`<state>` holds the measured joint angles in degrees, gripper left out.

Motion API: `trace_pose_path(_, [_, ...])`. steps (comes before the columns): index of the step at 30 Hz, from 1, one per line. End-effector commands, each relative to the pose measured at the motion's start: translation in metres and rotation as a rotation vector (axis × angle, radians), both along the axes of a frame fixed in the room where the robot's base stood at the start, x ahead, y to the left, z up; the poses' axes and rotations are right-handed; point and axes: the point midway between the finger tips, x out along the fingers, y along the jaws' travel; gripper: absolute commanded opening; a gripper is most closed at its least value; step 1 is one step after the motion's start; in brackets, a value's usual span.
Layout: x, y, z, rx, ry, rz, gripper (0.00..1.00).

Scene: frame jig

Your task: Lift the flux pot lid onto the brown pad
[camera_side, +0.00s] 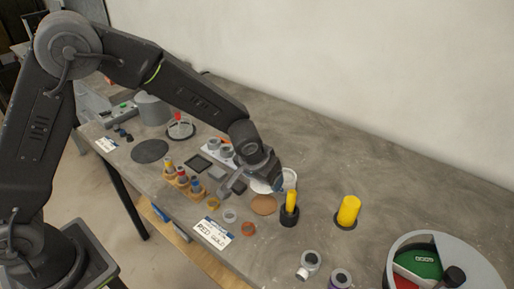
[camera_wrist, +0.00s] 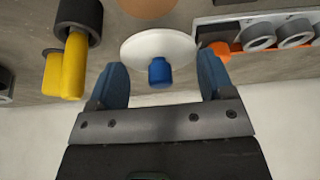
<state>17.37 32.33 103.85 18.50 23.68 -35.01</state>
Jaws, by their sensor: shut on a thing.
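The flux pot lid is a white disc (camera_wrist: 140,48) with a blue knob (camera_wrist: 160,72). In the side view my gripper (camera_side: 266,183) partly hides the white lid (camera_side: 257,187). The round brown pad (camera_side: 263,205) lies just in front of the lid; its edge also shows at the top of the wrist view (camera_wrist: 147,6). A white round rim (camera_side: 290,177), perhaps the pot, shows right behind my gripper. I cannot tell the lid's height above the table.
A yellow-handled tool stands in a black holder (camera_side: 289,216) close right of the pad. Another yellow cylinder (camera_side: 348,211) stands farther right. A white rack with grey rings (camera_side: 222,150) and a wooden rack of coloured pegs (camera_side: 183,181) are left. A label card (camera_side: 212,232) lies in front.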

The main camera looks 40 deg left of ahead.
Motion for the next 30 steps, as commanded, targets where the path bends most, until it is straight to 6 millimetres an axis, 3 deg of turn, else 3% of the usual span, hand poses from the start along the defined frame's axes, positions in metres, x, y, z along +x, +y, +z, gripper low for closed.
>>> trace_pose_path(18, [-0.006, -0.007, -0.049, -0.001, -0.001, -0.035, 0.52])
trace_pose_path(30, [-0.006, -0.006, -0.056, -0.001, -0.002, -0.034, 0.52])
